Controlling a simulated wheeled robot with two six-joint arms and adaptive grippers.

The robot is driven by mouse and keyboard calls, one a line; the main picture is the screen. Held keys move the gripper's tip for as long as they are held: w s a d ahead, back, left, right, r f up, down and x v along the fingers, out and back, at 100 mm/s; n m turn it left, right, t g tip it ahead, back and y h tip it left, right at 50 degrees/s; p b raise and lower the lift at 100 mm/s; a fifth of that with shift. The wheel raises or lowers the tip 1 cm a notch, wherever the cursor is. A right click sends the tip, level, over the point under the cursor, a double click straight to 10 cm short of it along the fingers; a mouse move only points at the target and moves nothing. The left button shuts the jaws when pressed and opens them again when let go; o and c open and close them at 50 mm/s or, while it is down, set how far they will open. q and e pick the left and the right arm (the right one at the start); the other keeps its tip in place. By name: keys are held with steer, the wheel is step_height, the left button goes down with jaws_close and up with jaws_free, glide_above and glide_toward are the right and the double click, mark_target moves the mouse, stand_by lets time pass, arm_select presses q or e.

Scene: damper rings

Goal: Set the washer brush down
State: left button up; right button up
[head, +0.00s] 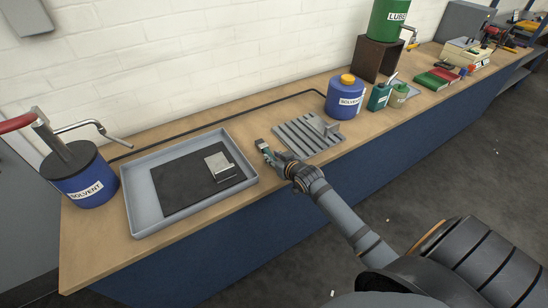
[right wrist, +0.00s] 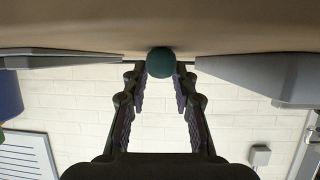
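My right gripper (head: 266,150) is low over the front of the bench, between the grey tray and the slatted grey rack. In the right wrist view its two fingers (right wrist: 160,78) flank a dark teal rounded piece (right wrist: 161,62), which I take to be the washer brush. The fingers appear to be shut on it from both sides. Only its round end shows there, close to the bench top; I cannot tell whether it touches. In the head view the brush is small and mostly hidden by the gripper. My left gripper is not in view.
The grey tray (head: 135,204) holds a dark mat (head: 180,190) and a metal block (head: 220,167). The slatted rack (head: 300,137) is just right of the gripper. A blue solvent jug (head: 345,98) stands beyond it. A solvent pump can (head: 85,178) stands at left.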

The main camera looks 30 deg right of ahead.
stand_by(0.4)
steer(key=o, duration=0.6)
steer(key=shift+c, duration=0.2)
steer(key=v, duration=1.2)
